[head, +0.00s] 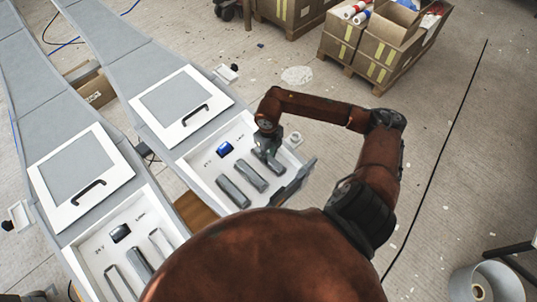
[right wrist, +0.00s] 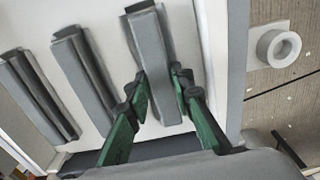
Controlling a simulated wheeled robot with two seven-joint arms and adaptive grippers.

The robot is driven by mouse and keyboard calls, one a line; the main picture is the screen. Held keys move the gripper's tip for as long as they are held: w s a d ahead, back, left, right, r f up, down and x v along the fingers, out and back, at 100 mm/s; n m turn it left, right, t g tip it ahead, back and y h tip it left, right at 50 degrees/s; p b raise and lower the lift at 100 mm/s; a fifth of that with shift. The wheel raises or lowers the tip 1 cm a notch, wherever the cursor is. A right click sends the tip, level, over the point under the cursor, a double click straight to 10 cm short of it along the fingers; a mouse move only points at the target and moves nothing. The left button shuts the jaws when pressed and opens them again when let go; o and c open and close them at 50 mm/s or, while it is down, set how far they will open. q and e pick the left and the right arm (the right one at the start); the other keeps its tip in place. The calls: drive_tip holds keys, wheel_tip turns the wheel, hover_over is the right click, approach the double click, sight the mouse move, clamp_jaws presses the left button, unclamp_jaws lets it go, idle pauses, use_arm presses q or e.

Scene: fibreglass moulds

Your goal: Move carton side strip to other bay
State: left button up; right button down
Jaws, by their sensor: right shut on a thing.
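Several grey bar-shaped strips lie in the white tray of the right bay (head: 207,185). My right gripper (head: 268,150) is over the rightmost strip (head: 274,166). In the right wrist view the green fingers (right wrist: 162,95) are shut on this strip (right wrist: 149,48), one on each side. Two other strips, the middle strip (right wrist: 80,80) and the outer strip (right wrist: 36,92), lie to its left. I cannot tell whether the held strip is clear of the tray floor. The left bay (head: 88,247) has one grey strip (head: 140,264) between two empty strip-shaped outlines. My left gripper is not in view.
A blue block (head: 224,149) sits in the right bay and a dark block (head: 120,233) in the left. White lids with black handles, the right lid (head: 215,112) and left lid (head: 110,190), lie behind the trays.

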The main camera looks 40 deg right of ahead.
drive_tip(key=shift+w, duration=0.1)
drive_tip(key=c, duration=2.2)
unclamp_jaws()
drive_tip(key=shift+a, duration=0.1)
drive_tip(key=o, duration=0.5)
drive_tip(key=shift+r, duration=0.15)
wheel_tip(320, 180, up, 12)
drive_tip(key=shift+b, duration=0.8)
